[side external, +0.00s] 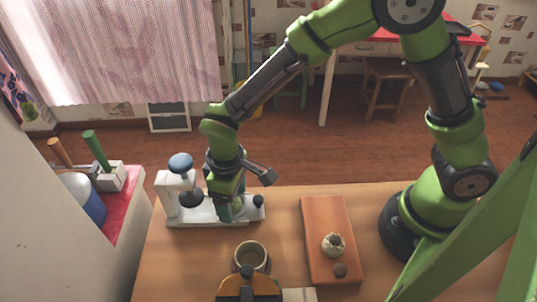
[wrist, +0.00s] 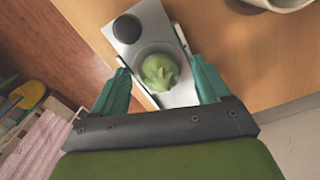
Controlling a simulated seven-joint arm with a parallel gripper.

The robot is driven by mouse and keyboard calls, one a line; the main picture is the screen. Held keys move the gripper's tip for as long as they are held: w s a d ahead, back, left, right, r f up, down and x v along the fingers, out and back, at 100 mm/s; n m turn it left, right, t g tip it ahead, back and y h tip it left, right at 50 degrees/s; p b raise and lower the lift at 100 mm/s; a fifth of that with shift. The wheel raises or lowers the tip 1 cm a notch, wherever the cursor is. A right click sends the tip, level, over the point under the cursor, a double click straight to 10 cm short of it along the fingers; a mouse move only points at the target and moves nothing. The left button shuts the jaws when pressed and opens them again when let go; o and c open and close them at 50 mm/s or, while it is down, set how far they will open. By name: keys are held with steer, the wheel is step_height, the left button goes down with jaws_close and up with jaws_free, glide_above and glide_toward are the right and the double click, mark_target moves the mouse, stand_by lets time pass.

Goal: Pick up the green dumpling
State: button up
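The green dumpling (wrist: 158,72) sits in a round recess of the white press-like device (wrist: 152,22) in the wrist view. My gripper (wrist: 160,62) is open, with one teal finger on each side of the dumpling. A gap shows between the dumpling and each finger. In the side view my gripper (side external: 229,208) points down at the device (side external: 182,215) on the counter. The dumpling is hidden there behind my gripper. How high the fingertips are above the device is hard to tell.
The device has an upright post with a blue-grey knob (side external: 180,163) left of my gripper. A cup (side external: 251,257) stands in front. Bare counter lies between device and board.

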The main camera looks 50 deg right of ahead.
steer(key=c, duration=0.6)
